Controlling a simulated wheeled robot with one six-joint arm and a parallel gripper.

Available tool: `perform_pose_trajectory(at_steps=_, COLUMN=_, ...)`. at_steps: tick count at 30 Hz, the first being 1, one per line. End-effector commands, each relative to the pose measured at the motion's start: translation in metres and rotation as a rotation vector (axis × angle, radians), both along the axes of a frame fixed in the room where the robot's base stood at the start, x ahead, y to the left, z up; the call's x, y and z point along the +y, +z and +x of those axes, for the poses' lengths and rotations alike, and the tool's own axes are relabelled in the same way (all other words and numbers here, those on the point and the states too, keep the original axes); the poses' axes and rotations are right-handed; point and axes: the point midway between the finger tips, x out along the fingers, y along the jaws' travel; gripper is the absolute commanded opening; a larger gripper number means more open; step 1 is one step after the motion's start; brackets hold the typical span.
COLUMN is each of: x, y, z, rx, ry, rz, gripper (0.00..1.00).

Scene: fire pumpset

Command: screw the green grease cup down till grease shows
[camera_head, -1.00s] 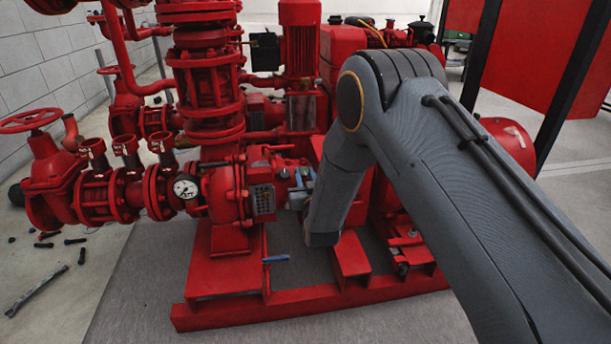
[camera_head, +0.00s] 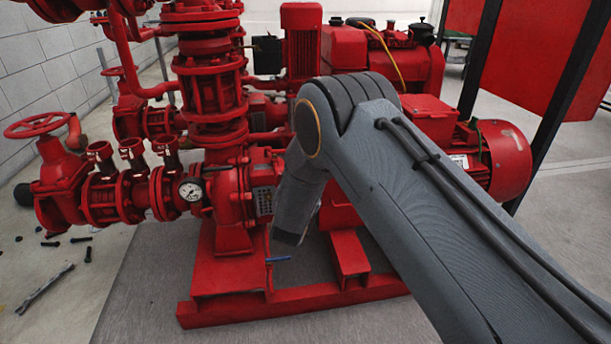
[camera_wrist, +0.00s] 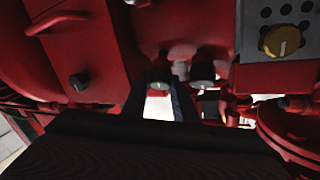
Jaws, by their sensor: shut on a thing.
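In the wrist view, my gripper (camera_wrist: 159,98) reaches up under the red pump casing, with its two dark fingers on either side of a small dark cup (camera_wrist: 160,76). The cup has a pale rim and a faint green tint, and I take it for the green grease cup. My gripper is shut on it. A second, similar dark cup (camera_wrist: 202,76) hangs just right of the fingers. Shadow hides the threads, and I cannot make out any grease. In the head view my arm hides the gripper and both cups.
A dark plug (camera_wrist: 78,82) juts out left. The head view shows a pressure gauge (camera_head: 191,190), a blue-handled part (camera_head: 278,259) and a red motor (camera_head: 503,160). Tools lie on the left floor.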

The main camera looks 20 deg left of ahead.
Motion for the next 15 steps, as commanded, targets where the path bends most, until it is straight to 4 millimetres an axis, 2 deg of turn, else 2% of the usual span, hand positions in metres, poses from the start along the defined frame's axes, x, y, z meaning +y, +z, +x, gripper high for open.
perform_pose_trajectory(at_steps=15, x=-0.0004, y=-0.0002, z=0.0003, rx=0.016, ry=-0.033, rz=0.025, gripper=0.03)
